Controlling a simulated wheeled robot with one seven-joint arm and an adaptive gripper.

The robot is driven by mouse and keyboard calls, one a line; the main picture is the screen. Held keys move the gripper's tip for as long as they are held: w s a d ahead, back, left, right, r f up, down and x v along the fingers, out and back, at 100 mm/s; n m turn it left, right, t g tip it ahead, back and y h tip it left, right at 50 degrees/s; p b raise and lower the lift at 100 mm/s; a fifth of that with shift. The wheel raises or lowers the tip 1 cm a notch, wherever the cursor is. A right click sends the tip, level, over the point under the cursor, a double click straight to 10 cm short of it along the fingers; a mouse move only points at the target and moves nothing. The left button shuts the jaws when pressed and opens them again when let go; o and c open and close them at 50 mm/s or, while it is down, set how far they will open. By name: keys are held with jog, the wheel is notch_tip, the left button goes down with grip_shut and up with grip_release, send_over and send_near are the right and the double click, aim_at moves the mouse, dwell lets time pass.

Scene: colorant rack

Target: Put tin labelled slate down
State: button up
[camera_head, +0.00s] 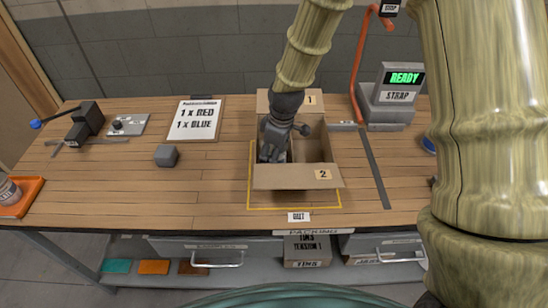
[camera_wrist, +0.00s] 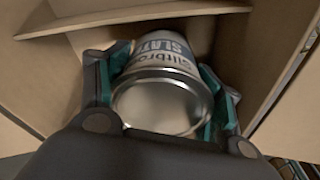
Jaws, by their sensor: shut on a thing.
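My gripper (camera_wrist: 165,95) is shut on a tin (camera_wrist: 160,62) with a white label that reads "SLAT…", the rest cut off by the angle; its round metal end faces the wrist camera. In the head view my gripper (camera_head: 274,150) reaches down into the open cardboard box (camera_head: 290,176), at its left side, and hides the tin. In the wrist view the box walls (camera_wrist: 275,40) surround the tin. I cannot tell whether the tin touches the box floor. The box flaps, marked 1 and 2, stand open.
The box stands inside a yellow outline on the wooden bench (camera_head: 215,185). A sign (camera_head: 194,121) reads 1 x RED, 1 x BLUE. A grey block (camera_head: 166,156) lies left. A strap machine (camera_head: 392,97) showing READY stands right. An orange tray (camera_head: 30,197) holds another tin (camera_head: 8,190).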

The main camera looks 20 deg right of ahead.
jog(key=shift+f, duration=1.25)
jog(key=shift+w, duration=0.1)
jog(key=o, duration=1)
jog(key=shift+f, duration=0.1)
jog(key=shift+r, duration=0.2)
jog(key=shift+s+d+r+b, duration=0.25)
jog(key=shift+r+b, duration=0.15)
jog(key=shift+r, duration=1.55)
jog(key=shift+s+d+r+b, duration=0.25)
jog(key=shift+r+b, duration=0.2)
jog(key=shift+r, duration=1.5)
jog(key=shift+s+d+r+b, duration=0.15)
jog(key=shift+d+r+b, duration=0.2)
jog(key=shift+r, duration=1.6)
jog(key=shift+a, duration=0.1)
